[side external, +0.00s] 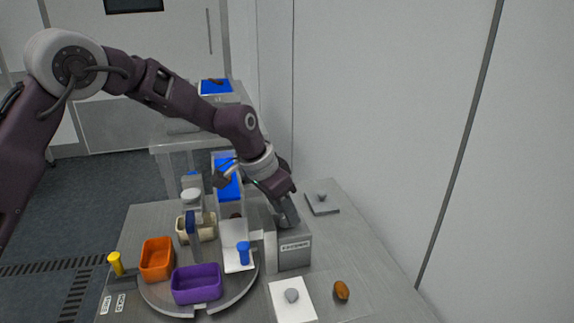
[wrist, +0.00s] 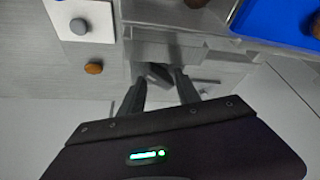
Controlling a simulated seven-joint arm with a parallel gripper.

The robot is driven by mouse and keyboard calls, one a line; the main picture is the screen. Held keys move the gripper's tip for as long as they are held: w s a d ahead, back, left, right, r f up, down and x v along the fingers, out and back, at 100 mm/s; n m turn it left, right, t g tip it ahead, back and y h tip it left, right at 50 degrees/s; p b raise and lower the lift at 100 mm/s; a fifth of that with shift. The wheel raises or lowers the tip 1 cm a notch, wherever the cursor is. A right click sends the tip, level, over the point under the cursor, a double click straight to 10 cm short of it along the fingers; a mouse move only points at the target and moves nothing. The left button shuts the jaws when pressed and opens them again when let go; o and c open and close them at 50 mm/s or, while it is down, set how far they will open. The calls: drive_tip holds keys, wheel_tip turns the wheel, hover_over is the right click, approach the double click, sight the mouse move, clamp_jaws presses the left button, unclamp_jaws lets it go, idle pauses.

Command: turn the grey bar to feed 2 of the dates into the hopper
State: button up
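My gripper (side external: 288,212) points down at the top of a grey box (side external: 293,250) with a printed label, at the right of the table. In the wrist view my gripper (wrist: 160,82) has its two fingers apart. A dark grey piece, probably the grey bar (wrist: 157,74), shows between the fingertips; contact cannot be told. In the side view my gripper hides it. One brown date (side external: 341,290) lies on the table right of the box and shows in the wrist view (wrist: 93,68). I cannot tell which part is the hopper.
A white plate with a grey knob (side external: 292,296) lies in front of the box. A purple tray (side external: 197,285), an orange tray (side external: 157,261) and a beige tray (side external: 206,228) stand left on a round turntable. A blue-lined channel (side external: 229,186) stands behind.

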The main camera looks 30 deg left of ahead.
drive_tip(key=m+h, duration=0.1)
drive_tip(key=m, duration=0.2)
drive_tip(key=shift+w+a+g, duration=0.1)
drive_tip(key=shift+g, duration=0.3)
drive_tip(key=r+n+y, duration=0.1)
drive_tip(key=r, duration=0.1)
drive_tip(key=s+r+n+y, duration=0.1)
drive_tip(key=r+n, duration=0.1)
drive_tip(key=r, duration=0.1)
drive_tip(key=s+r+n, duration=0.1)
drive_tip(key=r+n, duration=0.1)
drive_tip(key=shift+r+y, duration=0.35)
drive_tip(key=shift+y, duration=0.05)
drive_tip(key=r+n+y, duration=0.1)
drive_tip(key=n, duration=0.1)
drive_tip(key=d+r+n+y, duration=0.1)
drive_tip(key=r+n, duration=0.1)
drive_tip(key=d+r+n+t+y, duration=0.1)
drive_tip(key=r+n, duration=0.1)
drive_tip(key=n, duration=0.1)
drive_tip(key=shift+s+d+r+y, duration=0.1)
drive_tip(key=shift+s+d+y, duration=0.05)
drive_tip(key=shift+s+y, duration=0.2)
